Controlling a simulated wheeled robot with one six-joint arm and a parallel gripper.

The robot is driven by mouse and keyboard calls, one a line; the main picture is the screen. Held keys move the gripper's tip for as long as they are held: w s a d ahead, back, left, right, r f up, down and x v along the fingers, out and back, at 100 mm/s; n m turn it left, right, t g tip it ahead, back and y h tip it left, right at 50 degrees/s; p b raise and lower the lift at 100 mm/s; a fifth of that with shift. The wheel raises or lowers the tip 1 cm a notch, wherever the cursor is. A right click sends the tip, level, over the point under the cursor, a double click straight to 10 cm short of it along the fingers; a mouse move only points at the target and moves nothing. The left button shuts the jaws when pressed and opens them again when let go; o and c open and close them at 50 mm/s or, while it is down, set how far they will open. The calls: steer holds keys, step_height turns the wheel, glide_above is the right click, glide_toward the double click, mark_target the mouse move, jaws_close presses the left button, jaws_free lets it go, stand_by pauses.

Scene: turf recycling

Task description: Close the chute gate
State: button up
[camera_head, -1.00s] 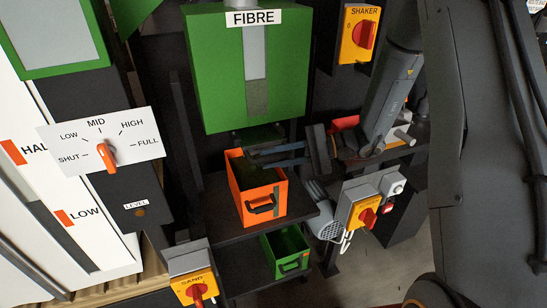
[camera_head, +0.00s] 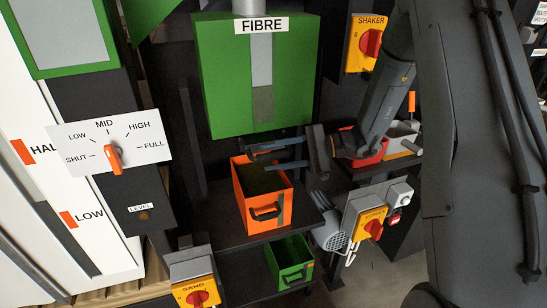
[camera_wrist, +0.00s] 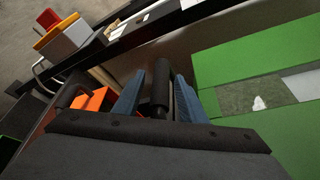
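The gate dial (camera_head: 133,143) on the left is a white plate marked SHUT, LOW, MID, HIGH and FULL. My gripper (camera_head: 262,157) is under the green FIBRE box (camera_head: 225,85), over the orange bin (camera_head: 265,222), well to the right of the dial. In the wrist view its two blue fingers (camera_wrist: 160,92) are apart. A dark cylinder (camera_wrist: 161,85) shows between them, with gaps at both sides; I cannot tell what it belongs to.
A green bin (camera_head: 290,274) stands on the shelf below the orange one. Yellow switch boxes marked SHAKER (camera_head: 355,50) and SAND (camera_head: 182,297) and another one (camera_head: 357,215) stick out nearby. A red tray (camera_head: 372,158) lies behind my wrist. Dark posts stand between dial and bins.

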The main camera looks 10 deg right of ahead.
steer(key=b+v, duration=0.2)
steer(key=v, duration=0.5)
steer(key=shift+d+r, duration=0.1)
steer(key=shift+d, duration=0.3)
